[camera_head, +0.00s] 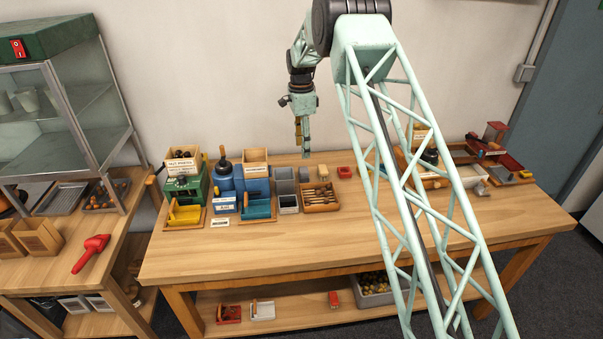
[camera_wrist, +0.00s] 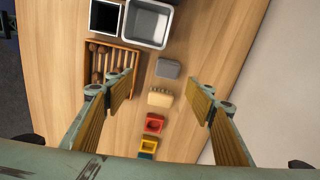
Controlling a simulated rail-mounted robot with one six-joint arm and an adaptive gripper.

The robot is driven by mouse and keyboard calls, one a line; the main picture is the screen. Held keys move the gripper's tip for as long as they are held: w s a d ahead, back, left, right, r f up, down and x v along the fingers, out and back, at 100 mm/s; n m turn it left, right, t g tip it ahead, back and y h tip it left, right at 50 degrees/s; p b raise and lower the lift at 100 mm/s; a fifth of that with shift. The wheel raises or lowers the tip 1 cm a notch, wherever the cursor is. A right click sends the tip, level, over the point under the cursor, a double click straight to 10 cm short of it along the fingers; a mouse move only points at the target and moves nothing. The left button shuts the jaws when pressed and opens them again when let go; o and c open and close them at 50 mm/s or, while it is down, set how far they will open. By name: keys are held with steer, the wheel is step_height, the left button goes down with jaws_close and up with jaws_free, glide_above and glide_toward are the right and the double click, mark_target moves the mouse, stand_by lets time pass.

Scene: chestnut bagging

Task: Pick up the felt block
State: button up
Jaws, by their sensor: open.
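A plain grey block (camera_head: 304,174), which looks like the felt block, lies on the table between a grey bin and a cream block. In the wrist view the grey block (camera_wrist: 168,69) lies just above the line between my fingertips. The cream block (camera_wrist: 160,97), with a ridged edge, lies between and below the fingers in the picture; it also shows in the head view (camera_head: 323,172). My gripper (camera_wrist: 161,88) is open and empty, its fingers spread wide on either side of the row. In the head view my gripper (camera_head: 303,152) hangs pointing down above the table's back part.
A wooden tray of brown-handled tools (camera_wrist: 104,44) lies beside the row, close to one finger. A grey bin (camera_wrist: 149,22) stands past the grey block. The wall is behind. The table's front is clear.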

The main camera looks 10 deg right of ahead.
mark_target(304, 169)
steer(key=shift+w+d+f+m, duration=0.2)
steer(key=shift+w+d+m, duration=0.1)
steer(key=shift+w, duration=0.15)
steer(key=shift+w+d+f+m, duration=0.2)
steer(key=shift+w+m, duration=0.1)
steer(key=shift+w, duration=0.15)
steer(key=shift+f, duration=4.3)
steer(key=shift+a, duration=0.1)
steer(key=shift+f+p, duration=0.4)
steer(key=shift+f, duration=2.25)
steer(key=shift+c, duration=0.5)
steer(key=c, duration=0.9)
